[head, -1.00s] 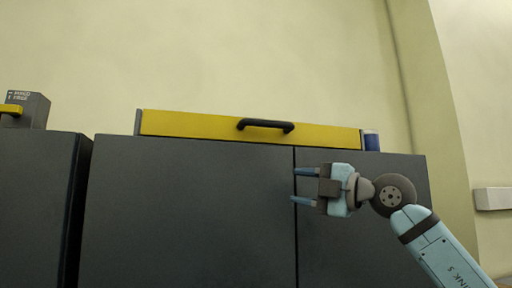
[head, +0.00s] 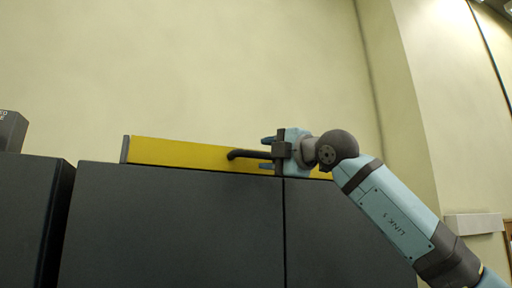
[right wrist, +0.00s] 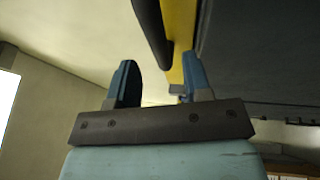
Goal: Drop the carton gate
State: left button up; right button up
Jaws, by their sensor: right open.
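The yellow carton gate (head: 185,152) is a long panel standing upright along the top of a dark grey cabinet. Its black bar handle (head: 245,154) is on the front face. My right gripper (head: 267,153) is open at the right part of the handle, one finger above it and one below in the head view, and it hides that end. In the right wrist view, the handle (right wrist: 152,32) and gate (right wrist: 181,42) lie beyond the open fingers (right wrist: 160,80). I cannot tell whether the fingers touch the handle. My left gripper is not in view.
The dark cabinet (head: 180,230) fills the lower middle, with a vertical seam right of centre. Another dark cabinet (head: 30,215) stands at left across a gap, with a grey box (head: 12,130) on it. The wall above the gate is bare.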

aim_at(260, 155)
jog(key=shift+p+x, duration=0.65)
jog(key=shift+x, duration=1.6)
jog(key=shift+d, duration=0.1)
jog(key=shift+c, duration=0.2)
jog(key=shift+f, duration=0.1)
grip_shut()
